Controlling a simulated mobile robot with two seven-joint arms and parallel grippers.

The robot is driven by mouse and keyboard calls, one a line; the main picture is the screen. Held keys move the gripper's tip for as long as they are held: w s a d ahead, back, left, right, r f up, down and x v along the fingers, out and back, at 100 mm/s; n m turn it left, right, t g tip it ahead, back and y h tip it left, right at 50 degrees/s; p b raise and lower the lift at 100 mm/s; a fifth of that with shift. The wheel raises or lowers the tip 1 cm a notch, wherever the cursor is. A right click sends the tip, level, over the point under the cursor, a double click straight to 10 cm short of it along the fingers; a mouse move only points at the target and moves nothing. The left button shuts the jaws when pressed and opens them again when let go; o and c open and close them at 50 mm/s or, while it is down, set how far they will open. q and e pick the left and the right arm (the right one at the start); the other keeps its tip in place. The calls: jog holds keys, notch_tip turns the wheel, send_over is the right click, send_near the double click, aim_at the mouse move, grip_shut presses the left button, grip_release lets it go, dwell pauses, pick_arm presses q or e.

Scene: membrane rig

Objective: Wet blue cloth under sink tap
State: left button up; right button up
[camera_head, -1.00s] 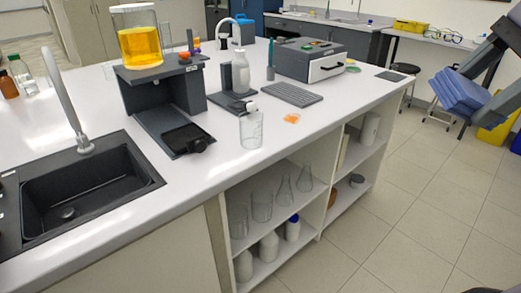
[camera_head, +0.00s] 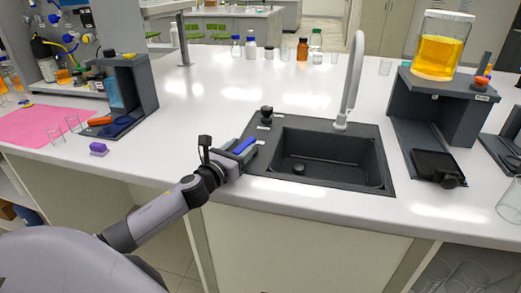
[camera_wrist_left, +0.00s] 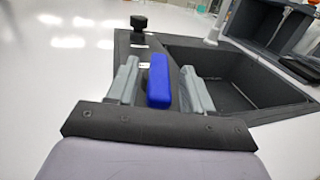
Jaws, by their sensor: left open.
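My left gripper (camera_head: 241,152) is at the left front corner of the black sink (camera_head: 300,166). It is open, with its two grey fingers either side of a small oblong blue piece (camera_wrist_left: 159,82) at the sink's left rim. The wrist view shows gaps beside the piece; what it is, I cannot tell. The same blue piece shows in the head view (camera_head: 244,146). The tall white tap (camera_head: 354,78) rises behind the basin; no water stream is visible. I see no blue cloth now. My right gripper is not in view.
A black knob (camera_head: 266,113) stands on the sink's back left rim. A dark stand (camera_head: 445,112) with a beaker of yellow liquid (camera_head: 440,50) is to the right. A pink mat (camera_head: 40,124) and small glasses lie left.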

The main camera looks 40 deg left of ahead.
pick_arm(q)
jog(key=shift+s+d+b, duration=0.2)
jog(key=shift+s, duration=1.75)
jog(key=shift+s+d+b, duration=0.2)
jog(key=shift+s, duration=1.75)
jog(key=shift+s+d+b, duration=0.2)
jog(key=shift+s, duration=1.75)
